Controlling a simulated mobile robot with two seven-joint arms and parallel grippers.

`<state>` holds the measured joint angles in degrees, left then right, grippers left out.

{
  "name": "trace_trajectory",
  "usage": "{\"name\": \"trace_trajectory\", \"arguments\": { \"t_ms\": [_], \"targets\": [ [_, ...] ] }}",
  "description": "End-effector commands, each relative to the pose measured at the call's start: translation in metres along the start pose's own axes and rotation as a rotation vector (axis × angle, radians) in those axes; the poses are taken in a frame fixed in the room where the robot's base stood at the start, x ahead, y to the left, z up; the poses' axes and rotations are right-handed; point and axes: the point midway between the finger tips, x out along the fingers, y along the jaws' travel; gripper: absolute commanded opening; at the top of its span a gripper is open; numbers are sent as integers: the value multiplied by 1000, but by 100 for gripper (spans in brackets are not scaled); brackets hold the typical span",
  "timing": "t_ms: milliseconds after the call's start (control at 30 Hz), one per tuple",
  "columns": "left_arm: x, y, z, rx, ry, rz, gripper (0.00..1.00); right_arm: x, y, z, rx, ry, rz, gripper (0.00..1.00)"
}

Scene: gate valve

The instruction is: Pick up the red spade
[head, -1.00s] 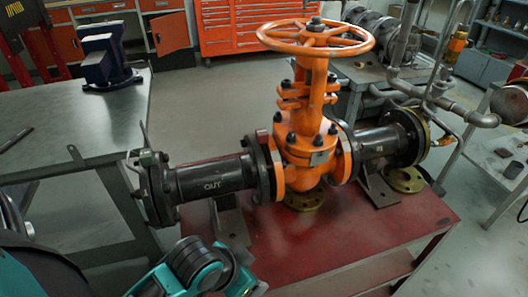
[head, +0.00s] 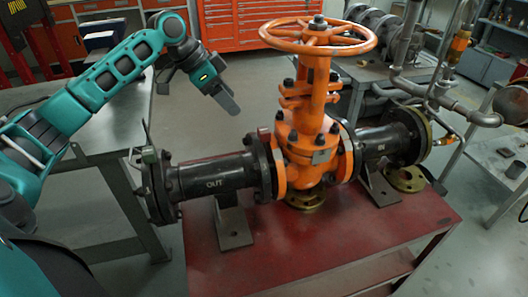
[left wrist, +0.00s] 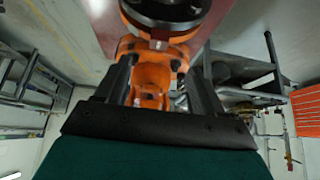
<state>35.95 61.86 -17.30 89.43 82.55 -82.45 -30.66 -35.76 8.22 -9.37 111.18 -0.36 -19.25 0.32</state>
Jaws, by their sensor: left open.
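A small dark red tab, which looks like the top of the red spade (head: 264,136), sticks up at the joint between the black OUT pipe flange (head: 262,168) and the orange gate valve (head: 305,150). The rest of it is hidden between the flanges. My right gripper is out of view.
The valve's orange handwheel (head: 317,36) rises right of my left gripper. The OUT pipe (head: 215,177) runs below it. The valve stands on a red table (head: 290,252). A grey bench (head: 120,115) is at the left, partly behind my left arm.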

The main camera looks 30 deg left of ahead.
Motion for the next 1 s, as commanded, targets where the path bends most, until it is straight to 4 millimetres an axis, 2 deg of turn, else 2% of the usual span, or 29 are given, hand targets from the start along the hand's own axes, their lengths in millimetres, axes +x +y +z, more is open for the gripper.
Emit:
{"name": "trace_trajectory", "arguments": {
  "t_ms": [67, 400, 633, 900, 1000],
  "targets": [
    [3, -3, -2, -3, 9, 1, 68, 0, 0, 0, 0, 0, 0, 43],
    [62, -2, -3, -4, 9, 2, 68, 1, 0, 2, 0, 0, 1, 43],
    [79, -1, -6, -2, 9, 2, 68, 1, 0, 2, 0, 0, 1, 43],
    [117, 1, -12, -3, 8, 1, 68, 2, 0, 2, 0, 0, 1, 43],
    [123, 0, -12, -3, 8, 0, 68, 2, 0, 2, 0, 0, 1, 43]
  ]
}}
